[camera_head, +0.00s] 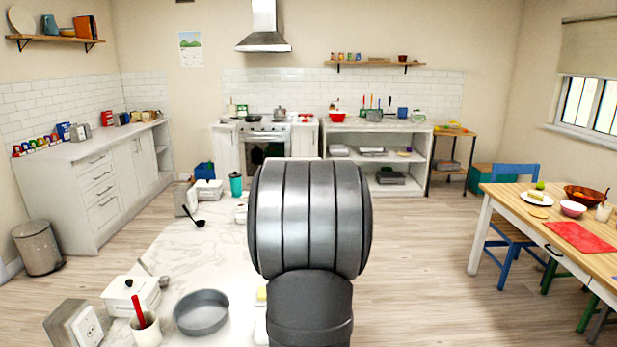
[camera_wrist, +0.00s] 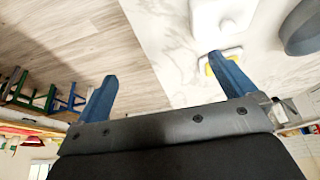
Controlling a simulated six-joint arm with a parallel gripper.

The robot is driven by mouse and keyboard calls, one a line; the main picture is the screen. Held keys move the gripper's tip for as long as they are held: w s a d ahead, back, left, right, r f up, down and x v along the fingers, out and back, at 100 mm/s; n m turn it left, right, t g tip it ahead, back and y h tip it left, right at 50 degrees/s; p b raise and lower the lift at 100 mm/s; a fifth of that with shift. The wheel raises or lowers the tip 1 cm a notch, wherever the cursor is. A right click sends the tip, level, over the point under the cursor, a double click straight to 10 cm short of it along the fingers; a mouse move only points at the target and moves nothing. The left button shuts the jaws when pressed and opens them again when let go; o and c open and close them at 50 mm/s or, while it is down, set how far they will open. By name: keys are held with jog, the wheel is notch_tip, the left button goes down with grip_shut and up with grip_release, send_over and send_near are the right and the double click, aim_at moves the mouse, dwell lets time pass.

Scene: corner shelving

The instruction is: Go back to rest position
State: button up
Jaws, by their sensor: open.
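My gripper (camera_wrist: 164,84) shows in the wrist view with its two blue fingers spread wide apart. It is open and nothing is between the fingers. The right finger overlaps a yellow and white item on the marble counter in the picture, and I cannot tell how far apart they are. In the head view my grey arm stands upright in the middle, and the gripper is hidden there.
The marble counter (camera_head: 190,255) holds a grey round pan (camera_head: 201,312), a white cup (camera_head: 146,331), a white lidded box (camera_head: 131,293), a black ladle (camera_head: 194,211) and a teal canister (camera_head: 236,184). A dining table (camera_head: 505,197) stands at right. Open floor (camera_head: 420,260) lies between.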

jog(key=w+a, duration=0.2)
jog(key=w, duration=1.4)
jog(key=shift+n, duration=0.4)
jog(key=a+f, duration=0.1)
jog(key=a, duration=0.1)
jog(key=w+a+f, duration=0.1)
jog(key=a, duration=0.2)
jog(key=w+a+f, duration=0.1)
jog(key=a+f, duration=0.1)
jog(key=a, duration=0.1)
jog(key=shift+w, duration=0.25)
